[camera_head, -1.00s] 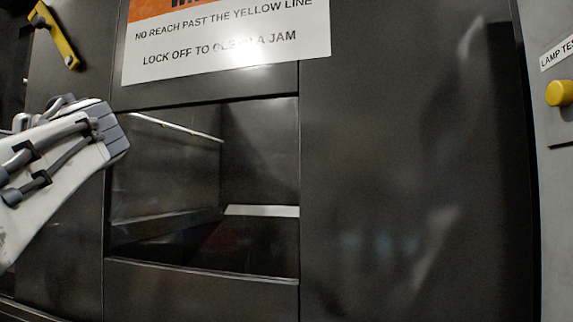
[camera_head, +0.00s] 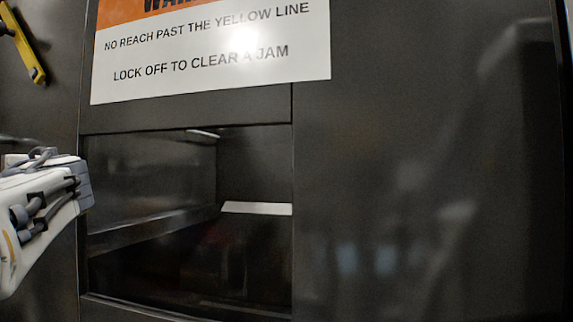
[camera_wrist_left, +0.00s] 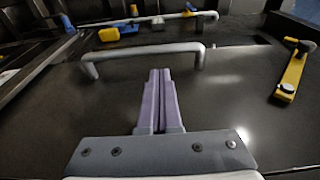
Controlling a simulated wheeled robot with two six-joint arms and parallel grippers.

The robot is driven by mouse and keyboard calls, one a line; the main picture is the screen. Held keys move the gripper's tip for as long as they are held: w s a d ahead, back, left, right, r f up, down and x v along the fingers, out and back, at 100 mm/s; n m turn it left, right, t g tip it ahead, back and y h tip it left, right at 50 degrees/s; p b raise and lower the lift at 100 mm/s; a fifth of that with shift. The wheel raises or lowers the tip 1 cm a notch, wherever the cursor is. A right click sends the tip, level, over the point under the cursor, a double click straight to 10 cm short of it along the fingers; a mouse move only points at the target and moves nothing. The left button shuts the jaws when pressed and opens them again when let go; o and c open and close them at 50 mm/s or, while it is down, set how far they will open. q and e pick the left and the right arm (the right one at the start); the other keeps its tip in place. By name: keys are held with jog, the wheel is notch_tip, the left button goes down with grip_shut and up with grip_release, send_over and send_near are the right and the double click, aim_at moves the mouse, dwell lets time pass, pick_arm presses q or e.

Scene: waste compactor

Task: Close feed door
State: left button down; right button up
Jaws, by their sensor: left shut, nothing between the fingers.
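A dark panel with a grey bar handle (camera_wrist_left: 145,50) fills much of the left wrist view; I take it for the feed door (camera_wrist_left: 225,105). My left gripper (camera_wrist_left: 160,74) is shut and empty. Its fingertips point at the handle and lie close to the bar; I cannot tell whether they touch. In the head view the rectangular feed opening (camera_head: 190,215) is uncovered, with a dark interior and a pale strip inside. My left arm's grey and white end shows at the opening's left edge, its fingers hidden there. My right gripper is out of view.
A yellow latch (camera_head: 22,45) is at the upper left, and a yellow lever (camera_wrist_left: 292,72) stands right of the handle in the wrist view. A warning sign (camera_head: 210,45) is above the opening. Yellow and blue parts (camera_wrist_left: 120,30) lie beyond the handle. The panel right of the opening is plain.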

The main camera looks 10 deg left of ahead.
pick_arm(q)
jog(key=p+x, duration=0.1)
jog(key=x, duration=0.8)
jog(key=shift+p, duration=0.35)
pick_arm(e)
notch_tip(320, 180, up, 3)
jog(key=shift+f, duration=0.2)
